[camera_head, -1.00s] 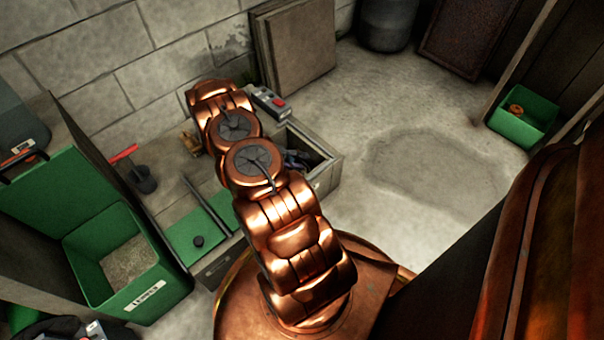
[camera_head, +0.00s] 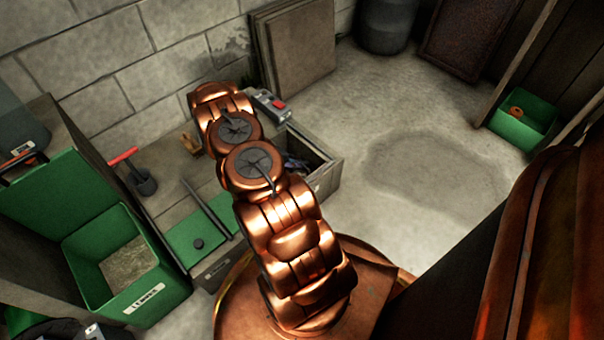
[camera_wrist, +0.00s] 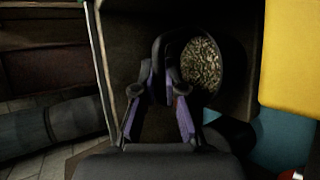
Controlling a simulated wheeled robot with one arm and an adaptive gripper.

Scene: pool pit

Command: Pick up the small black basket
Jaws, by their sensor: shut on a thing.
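In the wrist view a small dark round basket (camera_wrist: 202,62) is seen from its open side, with a pale, grainy texture inside its dark rim. My gripper (camera_wrist: 164,72) has its purple-sided fingers drawn together on the basket's near left rim. The fingertips are partly lost against the black rim. The basket lies in front of a grey box-like surface (camera_wrist: 125,45). I cannot tell whether it touches that surface. In the head view my arm hides both the gripper and the basket.
In the head view a green bin (camera_head: 150,300) stands at left and a grey open box (camera_head: 322,172) lies behind my arm. A smaller green bin (camera_head: 522,122) is at right. The concrete floor (camera_head: 430,170) between is clear. A yellow thing (camera_wrist: 290,55) is close at right in the wrist view.

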